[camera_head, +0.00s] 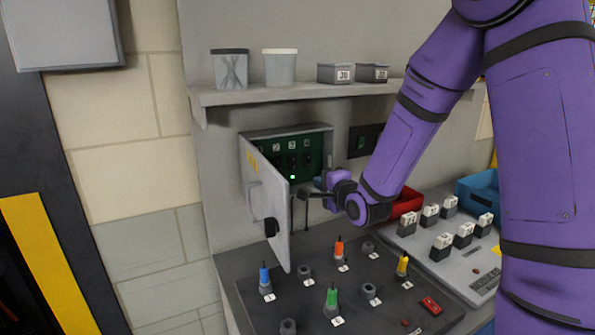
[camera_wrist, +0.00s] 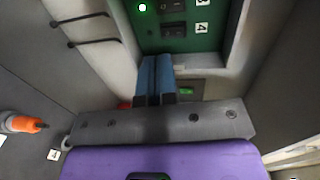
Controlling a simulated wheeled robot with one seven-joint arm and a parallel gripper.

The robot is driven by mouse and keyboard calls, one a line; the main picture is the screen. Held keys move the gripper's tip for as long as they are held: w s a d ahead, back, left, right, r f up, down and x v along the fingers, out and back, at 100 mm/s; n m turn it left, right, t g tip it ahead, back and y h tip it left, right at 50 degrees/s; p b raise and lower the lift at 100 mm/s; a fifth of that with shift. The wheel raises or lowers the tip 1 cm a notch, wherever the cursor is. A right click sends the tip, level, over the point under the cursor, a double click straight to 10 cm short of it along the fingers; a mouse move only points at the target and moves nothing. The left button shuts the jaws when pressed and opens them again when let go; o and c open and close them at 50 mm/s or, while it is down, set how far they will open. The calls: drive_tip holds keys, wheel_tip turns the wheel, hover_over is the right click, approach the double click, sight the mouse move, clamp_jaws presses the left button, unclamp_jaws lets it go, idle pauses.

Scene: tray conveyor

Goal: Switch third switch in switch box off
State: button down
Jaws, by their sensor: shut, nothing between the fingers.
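The grey switch box (camera_head: 328,148) is on the wall with its light door (camera_head: 270,205) swung open to the left. Inside is a green panel (camera_head: 318,146) with a row of dark numbered switches and a lit green lamp (camera_head: 292,177). In the wrist view the panel (camera_wrist: 208,40) is turned sideways, with switches beside labels 3 and 4; the switch by label 3 (camera_wrist: 172,5) is cut by the top edge. Switch positions are too small to tell. My gripper (camera_head: 318,183) is before the box's lower right; its blue fingers (camera_wrist: 154,60) are together and empty, pointing toward the panel. Contact cannot be told.
The open door and two thin dark rods (camera_head: 305,208) are close left of my gripper. A shelf (camera_head: 290,92) with cups and small boxes is above. Below is a console with coloured pegs (camera_head: 331,297); a red bin (camera_head: 408,201) is at right.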

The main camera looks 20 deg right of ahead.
sight(294, 168)
drive_tip(key=x, duration=1.4)
drive_tip(key=shift+w+a, duration=0.1)
drive_tip(key=shift+w, duration=0.1)
